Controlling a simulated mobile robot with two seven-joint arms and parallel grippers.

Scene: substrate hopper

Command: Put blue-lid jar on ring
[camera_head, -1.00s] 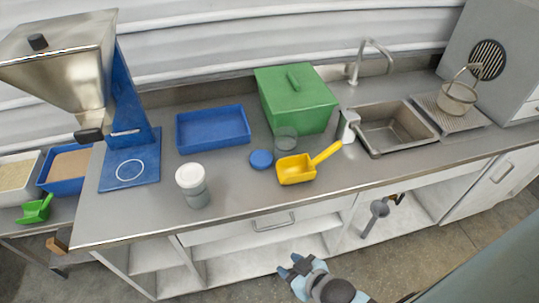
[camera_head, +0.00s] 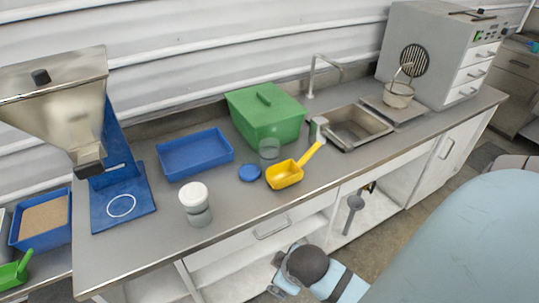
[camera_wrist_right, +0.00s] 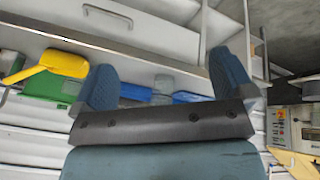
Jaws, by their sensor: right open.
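A clear glass jar (camera_head: 269,149) stands on the counter before the green bin. A blue lid (camera_head: 250,173) shows beside it, at its lower left; I cannot tell whether they are joined. A white ring (camera_head: 121,206) is marked on the blue base plate (camera_head: 140,215) under the hopper. My right gripper (camera_wrist_right: 163,75) is open and empty in the wrist view, its two fingers wide apart. In the head view it is low in front of the counter, away from the jar and partly hidden by its own arm. My left gripper is not in view.
A white-lidded jar (camera_head: 197,206) stands between the base plate and a yellow scoop (camera_head: 284,175). The sink (camera_head: 357,126) is right. The front counter strip is mostly clear.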

